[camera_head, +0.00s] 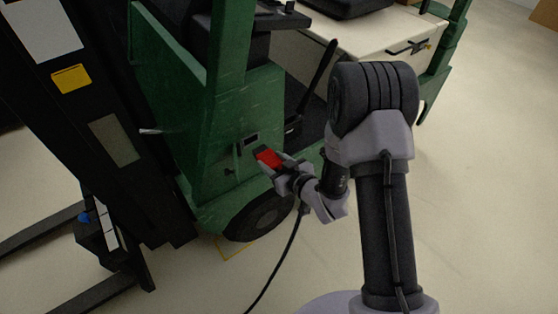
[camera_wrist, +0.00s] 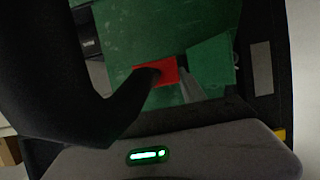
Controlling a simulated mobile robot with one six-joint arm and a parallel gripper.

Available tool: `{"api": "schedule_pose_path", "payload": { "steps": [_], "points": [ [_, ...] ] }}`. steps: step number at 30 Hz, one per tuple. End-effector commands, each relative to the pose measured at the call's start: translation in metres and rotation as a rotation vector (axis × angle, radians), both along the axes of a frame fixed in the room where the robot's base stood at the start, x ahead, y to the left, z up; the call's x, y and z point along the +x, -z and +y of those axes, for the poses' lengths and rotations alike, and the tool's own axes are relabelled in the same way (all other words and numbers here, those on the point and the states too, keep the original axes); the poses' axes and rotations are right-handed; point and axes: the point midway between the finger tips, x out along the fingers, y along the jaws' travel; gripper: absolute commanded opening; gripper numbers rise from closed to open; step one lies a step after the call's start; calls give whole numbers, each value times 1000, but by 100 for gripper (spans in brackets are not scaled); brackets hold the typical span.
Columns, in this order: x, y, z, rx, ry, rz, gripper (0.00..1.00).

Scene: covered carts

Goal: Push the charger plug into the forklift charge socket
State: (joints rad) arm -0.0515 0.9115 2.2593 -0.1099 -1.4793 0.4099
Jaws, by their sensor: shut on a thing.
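The red charger plug (camera_head: 268,158) is held at the tip of my gripper (camera_head: 276,167), close in front of the green side panel of the forklift (camera_head: 215,130). A small dark rectangular recess (camera_head: 249,141) on that panel, just above and left of the plug, looks like the charge socket. A gap between plug and panel is hard to judge. In the wrist view the red plug (camera_wrist: 157,72) shows against green panel, partly covered by a thick dark curved shape. My gripper (camera_wrist: 172,77) is shut on it. The socket cannot be made out there.
A black cable (camera_head: 285,262) hangs from the gripper towards the floor. The forklift's dark mast (camera_head: 105,120) stands left, its forks (camera_head: 95,295) low down. A wheel (camera_head: 258,218) is below the panel. A cream cart (camera_head: 385,38) stands behind. Floor at right is clear.

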Motion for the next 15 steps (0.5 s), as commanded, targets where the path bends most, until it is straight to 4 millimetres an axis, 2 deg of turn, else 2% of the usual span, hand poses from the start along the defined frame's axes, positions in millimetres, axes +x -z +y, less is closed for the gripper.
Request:
{"api": "schedule_pose_path", "payload": {
  "steps": [7, 15],
  "points": [
    [21, -2, 14, 0, 0, -1, 0],
    [28, 1, 18, 1, 0, -3, 0]
  ]
}}
